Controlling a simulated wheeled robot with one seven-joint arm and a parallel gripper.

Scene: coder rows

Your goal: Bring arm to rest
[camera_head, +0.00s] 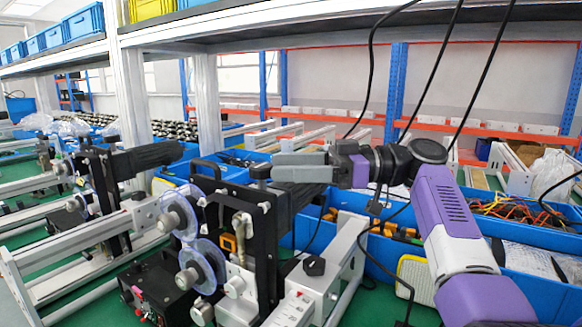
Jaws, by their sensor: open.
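My arm (447,210), purple, white and black, rises from the lower right and bends left at a black wrist. My gripper (276,166) points left, its two grey fingers one above the other with a narrow gap between them. It is open, and I see nothing held in it. The fingers are in front of or over the top of a black coder machine (262,215) with clear reels (195,262). I cannot tell whether they touch it.
A green bench (378,305) carries several machines in a row to the left. Blue bins (522,228) with wires (510,207) and parts stand behind and right of my arm. An overhead shelf (330,24) spans the top. Black cables (425,85) hang down close to my wrist.

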